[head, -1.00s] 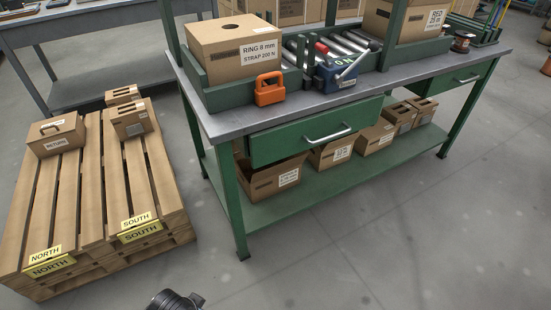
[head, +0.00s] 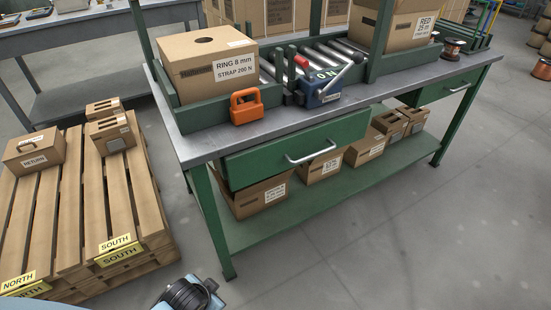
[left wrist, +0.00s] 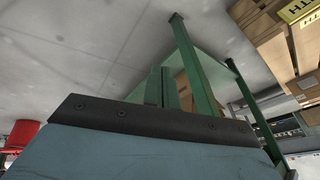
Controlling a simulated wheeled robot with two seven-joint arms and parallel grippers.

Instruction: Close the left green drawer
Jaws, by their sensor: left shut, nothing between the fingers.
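The left green drawer (head: 262,159) hangs under the bench top at its left end, in the head view. Its front stands out from the bench, so it is partly open, and its pale bar handle (head: 311,156) faces me. In the left wrist view, the narrow fingers of my left gripper (left wrist: 162,75) rise side by side over the dark bolted plate, shut and empty. They are apart from the drawer in the head view, where only part of my arm shows at the bottom edge. My right gripper is not in view.
The green workbench (head: 215,148) carries a ring box (head: 205,68), an orange padlock-shaped item (head: 245,106) and a blue tool (head: 322,90). Open cartons (head: 262,196) stand on its lower shelf. A wooden pallet (head: 70,205) stands at left. The floor in front is clear.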

